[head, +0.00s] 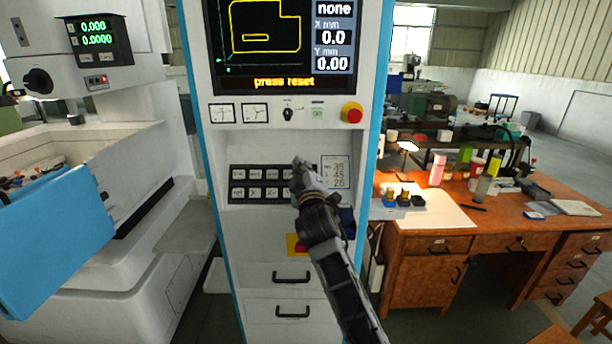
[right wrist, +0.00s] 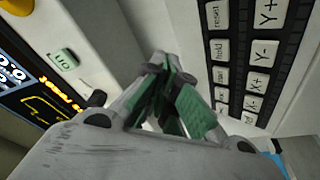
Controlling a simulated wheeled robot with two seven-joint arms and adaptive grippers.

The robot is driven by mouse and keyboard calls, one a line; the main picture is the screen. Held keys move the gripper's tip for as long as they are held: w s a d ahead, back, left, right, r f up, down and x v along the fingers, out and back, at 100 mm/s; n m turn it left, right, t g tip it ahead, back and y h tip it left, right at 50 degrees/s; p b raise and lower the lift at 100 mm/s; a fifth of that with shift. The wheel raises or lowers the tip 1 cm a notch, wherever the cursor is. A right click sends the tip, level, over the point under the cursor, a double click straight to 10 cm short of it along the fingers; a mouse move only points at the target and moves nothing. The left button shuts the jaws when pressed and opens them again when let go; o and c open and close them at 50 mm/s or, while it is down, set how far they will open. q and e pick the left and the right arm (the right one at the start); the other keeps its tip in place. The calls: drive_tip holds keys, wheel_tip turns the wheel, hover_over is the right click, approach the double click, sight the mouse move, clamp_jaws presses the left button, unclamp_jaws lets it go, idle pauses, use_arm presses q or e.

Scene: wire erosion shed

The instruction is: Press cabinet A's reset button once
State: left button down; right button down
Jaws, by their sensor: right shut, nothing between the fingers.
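A white control cabinet with blue edges (head: 240,145) stands in front of me; I see no letter A on it. Its screen (head: 262,40) reads "press reset" in orange. The black keypad (head: 262,184) sits on a recessed panel, and it also shows in the right wrist view (right wrist: 252,85). There the reset key (right wrist: 213,14) is at the top edge, above the hold key. My right gripper (head: 299,166) is shut and empty in front of the keypad's right part, hiding some keys. Its fingers (right wrist: 160,75) appear apart from the reset key. My left gripper is out of view.
A red emergency button (head: 352,113), green button (head: 317,113) and dark knob (head: 288,114) sit above the keypad. A white machine with a blue panel (head: 55,245) stands left. A cluttered wooden desk (head: 430,265) stands close on the right.

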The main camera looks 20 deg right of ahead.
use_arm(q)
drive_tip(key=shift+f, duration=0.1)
use_arm(e)
drive_tip(key=shift+w+f, duration=0.1)
idle(0.3)
